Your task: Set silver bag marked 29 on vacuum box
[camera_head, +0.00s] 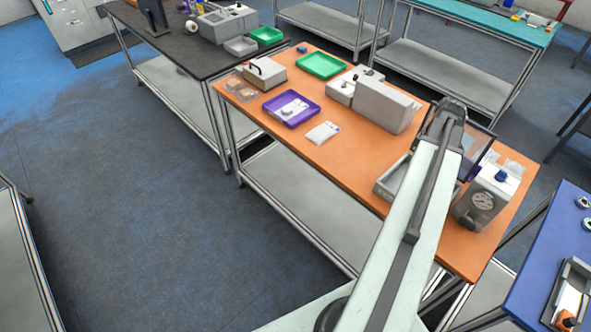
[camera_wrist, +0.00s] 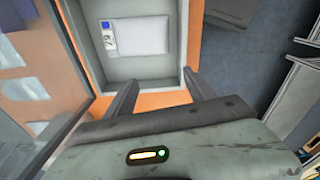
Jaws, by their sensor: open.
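A pale silver-grey bag (camera_wrist: 137,36) lies flat in a grey tray (camera_wrist: 180,75) in the wrist view. It has a small label with a blue patch at its left end; the number is too small to read surely. My gripper (camera_wrist: 160,88) is open and empty, its two fingers apart over the tray's near edge, short of the bag. In the head view the grey tray (camera_head: 383,188) is partly behind my arm. A grey box with a round gauge and blue knob (camera_head: 487,198), likely the vacuum box, stands at the table's right end, with a dark-framed clear panel beside it.
On the orange table (camera_head: 340,170) are a white bag (camera_head: 322,132), a purple tray (camera_head: 275,113) holding a bag, a green tray (camera_head: 321,65) and grey machines (camera_head: 383,105). A blue table (camera_head: 555,245) is at right. The clear panel is close left in the wrist view.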

